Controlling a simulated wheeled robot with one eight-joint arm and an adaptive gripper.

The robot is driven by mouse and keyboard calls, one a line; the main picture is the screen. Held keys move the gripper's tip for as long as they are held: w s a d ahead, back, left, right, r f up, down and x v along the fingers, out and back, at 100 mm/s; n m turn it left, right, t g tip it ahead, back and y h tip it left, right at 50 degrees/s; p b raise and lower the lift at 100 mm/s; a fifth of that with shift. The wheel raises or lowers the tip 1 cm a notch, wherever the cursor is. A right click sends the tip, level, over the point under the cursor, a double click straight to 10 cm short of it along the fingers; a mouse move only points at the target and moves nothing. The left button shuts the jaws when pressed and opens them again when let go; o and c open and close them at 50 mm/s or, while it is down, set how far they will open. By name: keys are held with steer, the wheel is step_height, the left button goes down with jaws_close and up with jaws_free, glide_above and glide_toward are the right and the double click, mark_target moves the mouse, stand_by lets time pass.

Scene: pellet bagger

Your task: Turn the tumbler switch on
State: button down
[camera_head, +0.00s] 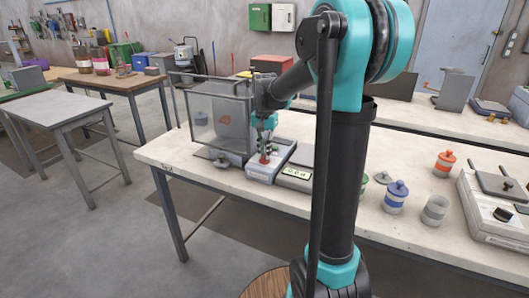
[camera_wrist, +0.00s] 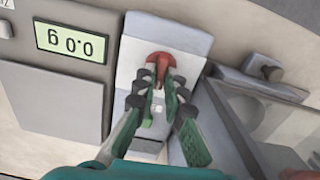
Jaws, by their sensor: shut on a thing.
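The tumbler switch is a red lever (camera_wrist: 158,62) on a pale plate of a small grey box (camera_wrist: 167,31). In the head view, the box (camera_head: 262,175) stands on the workbench in front of a clear-walled bin. My gripper (camera_wrist: 158,88) reaches down over the plate, its green fingers on both sides of the red lever. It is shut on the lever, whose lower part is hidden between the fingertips. In the head view my gripper (camera_head: 264,150) is small and partly hidden by the arm; the red lever (camera_head: 265,158) shows just below it.
A scale display (camera_wrist: 74,42) reading 0.0 g is beside the switch box. The clear-walled bin (camera_head: 218,115) stands close behind. Lidded jars, one blue (camera_head: 396,197) and one orange (camera_head: 444,164), stand to the right on the workbench (camera_head: 180,150).

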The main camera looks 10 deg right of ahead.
steer(key=m, duration=0.6)
steer(key=shift+m, duration=0.4)
stand_by(0.3)
steer(key=c, duration=1.6)
jaws_free()
steer(key=shift+r, duration=0.1)
step_height(320, 180, up, 12)
